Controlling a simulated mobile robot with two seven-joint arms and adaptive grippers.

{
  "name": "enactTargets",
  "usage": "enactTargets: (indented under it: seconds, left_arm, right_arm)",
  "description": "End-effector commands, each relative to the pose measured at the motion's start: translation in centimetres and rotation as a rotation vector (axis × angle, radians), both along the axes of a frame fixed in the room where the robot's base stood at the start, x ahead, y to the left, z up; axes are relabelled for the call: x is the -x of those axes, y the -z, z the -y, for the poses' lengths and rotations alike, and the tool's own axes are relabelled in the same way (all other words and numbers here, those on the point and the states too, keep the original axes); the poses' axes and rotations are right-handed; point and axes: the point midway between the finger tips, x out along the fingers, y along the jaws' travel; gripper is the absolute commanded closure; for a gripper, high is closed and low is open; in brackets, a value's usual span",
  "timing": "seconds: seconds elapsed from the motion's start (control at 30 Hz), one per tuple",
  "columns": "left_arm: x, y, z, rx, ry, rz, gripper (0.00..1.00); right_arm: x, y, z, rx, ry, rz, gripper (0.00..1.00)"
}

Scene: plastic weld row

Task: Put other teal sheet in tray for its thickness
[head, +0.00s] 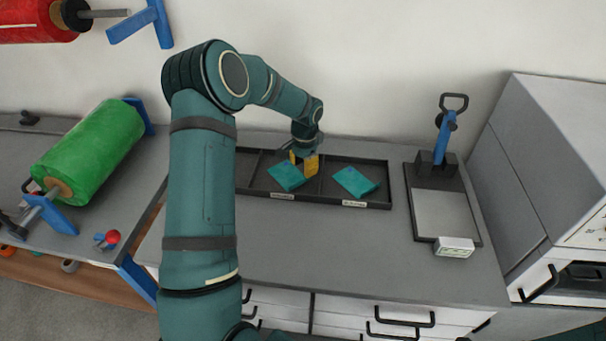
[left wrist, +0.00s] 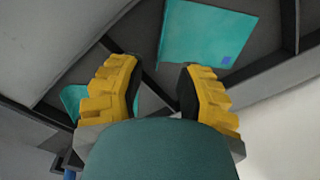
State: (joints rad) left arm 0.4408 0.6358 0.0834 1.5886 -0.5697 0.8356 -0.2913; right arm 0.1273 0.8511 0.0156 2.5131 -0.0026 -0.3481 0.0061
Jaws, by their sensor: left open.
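A dark divided tray (head: 375,204) lies on the grey worktop. One teal sheet (head: 287,177) lies in a middle compartment, and another teal sheet (head: 355,182) lies in the right compartment. My left gripper (head: 304,165) is low over the tray near the divider between them, beside the middle sheet. In the left wrist view its yellow fingers (left wrist: 158,88) are spread with nothing held between them. There a teal sheet with a small blue square (left wrist: 207,38) lies beyond the fingertips. Part of another teal sheet (left wrist: 73,99) shows at left, partly hidden by a finger. My right gripper is out of view.
The tray's front has small white labels (head: 354,203), too small to read. A gauge with a blue lever (head: 442,140) and white display (head: 454,247) stands at right, by a grey cabinet (head: 535,150). A green roll (head: 90,155) lies at left. The front worktop is clear.

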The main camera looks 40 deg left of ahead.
Motion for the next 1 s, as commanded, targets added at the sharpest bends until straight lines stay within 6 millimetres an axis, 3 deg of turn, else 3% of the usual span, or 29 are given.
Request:
enactTargets:
  seconds: [0.1,0.33,1.0]
  left_arm:
    - [0.0,-2.6,0.1,-0.001,0.0,0.002,0.66]
    - [0.0,-5.4,0.2,-0.001,0.001,0.001,0.66]
    - [0.1,-5.9,0.3,0.0,0.0,0.0,0.66]
  right_arm:
    - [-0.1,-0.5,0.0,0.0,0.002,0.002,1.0]
    - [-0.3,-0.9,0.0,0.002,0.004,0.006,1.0]
    - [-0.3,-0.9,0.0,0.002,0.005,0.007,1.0]
